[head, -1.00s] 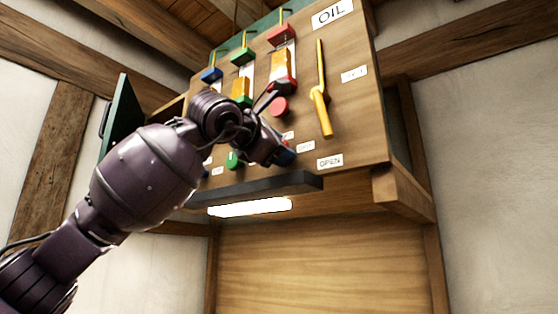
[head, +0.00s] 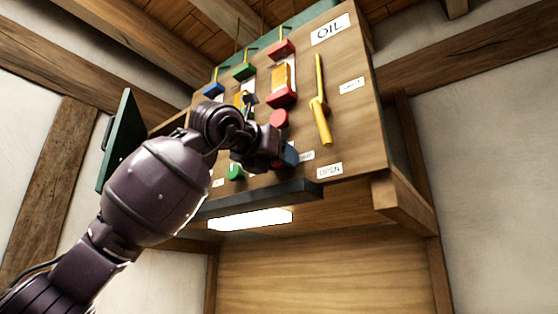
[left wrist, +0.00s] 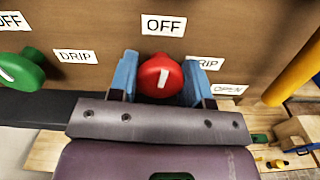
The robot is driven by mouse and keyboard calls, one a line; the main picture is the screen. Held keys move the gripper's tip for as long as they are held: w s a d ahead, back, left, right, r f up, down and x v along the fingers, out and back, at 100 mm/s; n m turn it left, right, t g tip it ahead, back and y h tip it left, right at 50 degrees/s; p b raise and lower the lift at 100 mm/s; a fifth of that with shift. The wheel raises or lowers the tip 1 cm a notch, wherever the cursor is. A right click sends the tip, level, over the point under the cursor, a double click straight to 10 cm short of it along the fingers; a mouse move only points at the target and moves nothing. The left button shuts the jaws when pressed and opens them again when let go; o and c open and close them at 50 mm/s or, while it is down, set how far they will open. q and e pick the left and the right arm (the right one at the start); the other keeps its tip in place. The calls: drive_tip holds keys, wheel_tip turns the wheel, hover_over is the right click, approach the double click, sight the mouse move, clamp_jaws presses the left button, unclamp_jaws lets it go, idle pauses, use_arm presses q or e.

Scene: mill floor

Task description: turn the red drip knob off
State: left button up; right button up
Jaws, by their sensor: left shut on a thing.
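In the left wrist view the red drip knob (left wrist: 158,82) sits on the wooden panel below a white OFF label (left wrist: 164,25). Its white mark points nearly straight up toward that label, leaning slightly right. The blue fingers of my left gripper (left wrist: 160,80) are on both sides of the knob and shut on it. In the head view my left gripper (head: 289,155) is at the lower part of the panel, and the arm and hand hide the red drip knob. My right gripper is not in view.
A green knob (left wrist: 18,70) is left of the red one. A yellow lever (head: 321,105) is to the right, between labels. A red disc (head: 279,118) is above my gripper. A dark ledge (head: 262,195) and a lit lamp (head: 250,219) lie below. A green door (head: 120,140) hangs open at left.

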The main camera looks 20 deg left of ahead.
use_arm(q)
drive_tip(key=shift+n, duration=0.6)
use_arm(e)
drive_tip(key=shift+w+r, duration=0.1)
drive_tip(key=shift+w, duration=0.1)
use_arm(q)
drive_tip(key=shift+r, duration=0.1)
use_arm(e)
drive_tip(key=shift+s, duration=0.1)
use_arm(q)
drive_tip(key=o, duration=0.9)
drive_tip(key=shift+s+a, duration=0.2)
drive_tip(key=shift+s, duration=0.3)
drive_tip(key=b+v, duration=0.1)
drive_tip(key=v, duration=0.9)
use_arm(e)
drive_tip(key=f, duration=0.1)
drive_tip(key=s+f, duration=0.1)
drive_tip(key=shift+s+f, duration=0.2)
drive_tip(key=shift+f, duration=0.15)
use_arm(q)
drive_tip(key=shift+w, duration=0.1)
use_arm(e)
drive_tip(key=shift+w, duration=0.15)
